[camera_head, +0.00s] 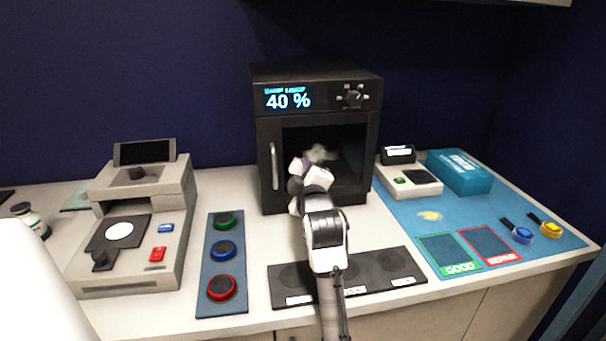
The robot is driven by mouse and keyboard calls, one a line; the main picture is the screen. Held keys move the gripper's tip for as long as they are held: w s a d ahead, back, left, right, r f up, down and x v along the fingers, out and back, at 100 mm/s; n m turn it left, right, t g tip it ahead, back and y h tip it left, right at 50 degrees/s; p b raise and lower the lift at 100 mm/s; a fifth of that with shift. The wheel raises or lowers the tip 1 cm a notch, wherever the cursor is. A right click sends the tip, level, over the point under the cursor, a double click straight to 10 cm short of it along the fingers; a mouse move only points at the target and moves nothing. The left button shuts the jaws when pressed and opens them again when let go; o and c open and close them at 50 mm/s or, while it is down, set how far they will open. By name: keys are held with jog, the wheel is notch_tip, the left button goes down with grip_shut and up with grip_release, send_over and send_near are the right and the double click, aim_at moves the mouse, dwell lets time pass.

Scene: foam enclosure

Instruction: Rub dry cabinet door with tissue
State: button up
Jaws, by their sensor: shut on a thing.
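The dry cabinet (318,73) is a black box at the back middle, with a lit display reading 40 %. Its door (274,200) is on the front, with a dark window and a silver upright handle on the left. My arm reaches up from the front edge to the door. My gripper (318,163) is in front of the window and shut on a pale crumpled tissue (320,153). The fingers are small and partly hidden by my wrist. I cannot tell whether the tissue touches the door.
A grey machine (140,240) and a panel with green, blue and red buttons (222,255) stand left. A black mat (380,270) lies in front. Right, a blue mat (405,215) bears a teal box (458,172), a small device (409,180) and tools (525,235).

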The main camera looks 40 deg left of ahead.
aim_at(328, 155)
jog(key=shift+w+a, duration=0.5)
jog(key=shift+a, duration=0.05)
jog(key=shift+w+d+b, duration=0.3)
jog(key=shift+w+d, duration=1)
jog(key=shift+w, duration=0.15)
jog(key=shift+w+d+b, duration=0.3)
jog(key=shift+w+d, duration=0.95)
jog(key=shift+w, duration=0.15)
jog(key=shift+a, duration=0.1)
jog(key=shift+s+a+p, duration=0.25)
jog(key=shift+s+a, duration=1.05)
jog(key=shift+s, duration=0.2)
jog(key=shift+s+a+p, duration=0.25)
jog(key=shift+s+a, duration=1)
jog(key=shift+s, duration=0.2)
jog(key=shift+d+r+p, duration=0.1)
jog(key=shift+r+p, duration=0.45)
jog(key=shift+r, duration=0.25)
jog(key=shift+w+d+f, duration=0.15)
jog(key=shift+w+d, duration=0.55)
jog(key=shift+w, duration=0.15)
jog(key=shift+w+d+b, duration=0.3)
jog(key=shift+w+d, duration=0.6)
jog(key=shift+w, duration=0.2)
jog(key=shift+w+d+b, duration=0.3)
jog(key=shift+w+d, duration=0.55)
jog(key=shift+w, duration=0.2)
